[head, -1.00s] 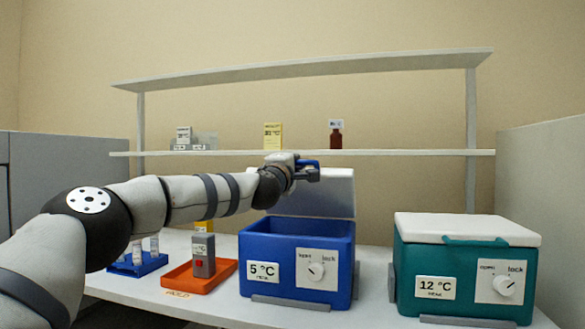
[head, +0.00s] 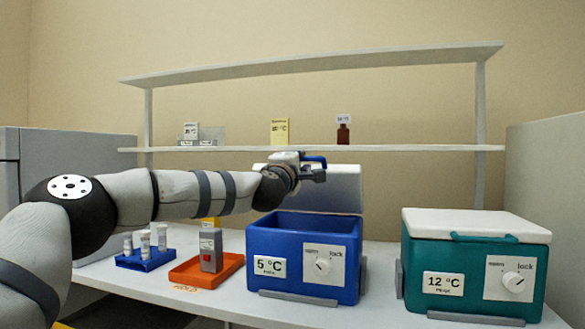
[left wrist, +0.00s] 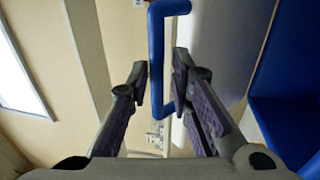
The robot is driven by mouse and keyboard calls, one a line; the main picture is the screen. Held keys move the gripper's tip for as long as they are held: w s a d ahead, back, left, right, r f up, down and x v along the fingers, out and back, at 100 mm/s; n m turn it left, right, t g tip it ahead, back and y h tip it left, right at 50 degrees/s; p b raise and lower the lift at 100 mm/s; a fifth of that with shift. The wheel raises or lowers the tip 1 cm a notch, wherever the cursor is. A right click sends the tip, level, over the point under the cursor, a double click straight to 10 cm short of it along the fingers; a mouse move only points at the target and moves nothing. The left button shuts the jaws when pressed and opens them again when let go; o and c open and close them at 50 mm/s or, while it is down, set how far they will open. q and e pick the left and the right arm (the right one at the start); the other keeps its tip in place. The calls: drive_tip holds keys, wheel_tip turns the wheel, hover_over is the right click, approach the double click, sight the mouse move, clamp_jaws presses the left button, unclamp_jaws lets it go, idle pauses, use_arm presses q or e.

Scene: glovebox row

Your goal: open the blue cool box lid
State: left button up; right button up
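The blue cool box (head: 270,243), labelled 5 °C, stands on the bench with its top open. Its pale lid (head: 340,185) stands raised, roughly upright, at the back of the box. My left gripper (head: 318,168) is at the top of the lid by its blue handle (head: 314,159). In the left wrist view the handle (left wrist: 156,60) lies between the fingers of my left gripper (left wrist: 162,70). The fingers are apart, with a gap beside the bar on the right. The box's knob (head: 322,267) sits on its front plate. My right gripper is not in view.
A teal cool box (head: 420,262), labelled 12 °C, stands to the right with its white lid shut. An orange tray (head: 190,277) and a blue tube rack (head: 146,262) are to the left. A shelf (head: 420,148) runs behind the boxes.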

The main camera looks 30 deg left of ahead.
use_arm(q)
drive_tip(key=v, duration=0.9)
drive_tip(key=shift+s, duration=0.4)
